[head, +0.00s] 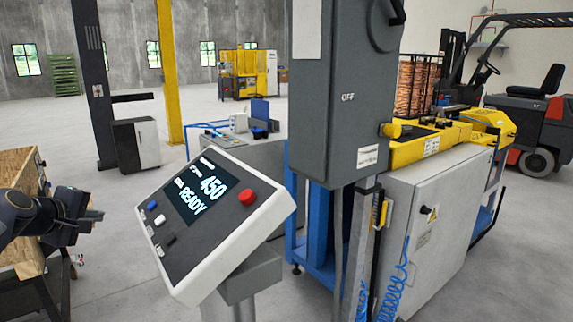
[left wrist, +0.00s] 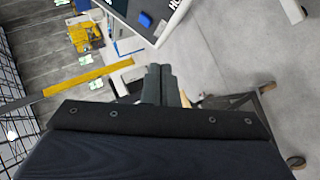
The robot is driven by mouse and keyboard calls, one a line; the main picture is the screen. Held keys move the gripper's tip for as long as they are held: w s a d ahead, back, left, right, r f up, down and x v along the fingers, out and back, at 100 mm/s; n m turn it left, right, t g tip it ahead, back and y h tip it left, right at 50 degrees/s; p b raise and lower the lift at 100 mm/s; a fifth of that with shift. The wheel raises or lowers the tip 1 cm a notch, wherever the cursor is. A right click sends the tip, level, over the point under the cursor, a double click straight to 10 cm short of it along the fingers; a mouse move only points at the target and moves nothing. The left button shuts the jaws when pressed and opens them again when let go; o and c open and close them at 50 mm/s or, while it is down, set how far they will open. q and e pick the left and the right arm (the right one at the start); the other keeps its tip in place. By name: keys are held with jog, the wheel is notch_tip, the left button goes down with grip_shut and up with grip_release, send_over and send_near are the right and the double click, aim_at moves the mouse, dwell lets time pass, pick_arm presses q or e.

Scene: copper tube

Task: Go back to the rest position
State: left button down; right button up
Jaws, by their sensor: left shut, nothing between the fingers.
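My left gripper (head: 92,215) comes in from the left in the head view, at the left of the control panel and apart from it. It is shut and empty; its two fingers lie together in the left wrist view (left wrist: 161,84). The tilted white control panel (head: 262,205) stands on a grey post, with a dark screen reading "450" and "READY". It has a red button (head: 247,197), a blue button (head: 160,220) and a white button. A corner of the panel, with a blue button (left wrist: 145,19), shows in the left wrist view. My right gripper is not in view.
A wooden-topped bench (head: 28,262) stands at the left, behind and below my left arm. A tall grey switch box (head: 345,120) marked "OFF" stands right of the panel, before a grey and yellow machine (head: 425,215). A forklift (head: 535,110) is at the far right. Open floor lies behind.

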pick_arm(q)
jog(key=s+d+f+m+g+h, duration=0.1)
jog(key=s+d+f+m, duration=0.2)
jog(key=s+d, duration=0.4)
jog(key=s+d+f+m+g+h, duration=0.2)
jog(key=s+d+m, duration=0.25)
jog(key=d, duration=0.45)
jog(key=s+d+f+m+g, duration=0.1)
jog(key=s+d+f+m, duration=0.1)
jog(key=s, duration=0.4)
jog(key=s+d+f+m+g, duration=0.1)
jog(key=s+d+f+m, duration=0.1)
jog(key=s+d+f, duration=0.3)
jog(key=s+d+f+m+g+h, duration=0.1)
jog(key=s+d+f+m, duration=0.1)
jog(key=s+f, duration=0.3)
jog(key=s+d, duration=0.1)
jog(key=s, duration=0.1)
jog(key=shift+s+d+f, duration=0.25)
jog(key=shift+s+f, duration=0.05)
jog(key=shift+f, duration=0.1)
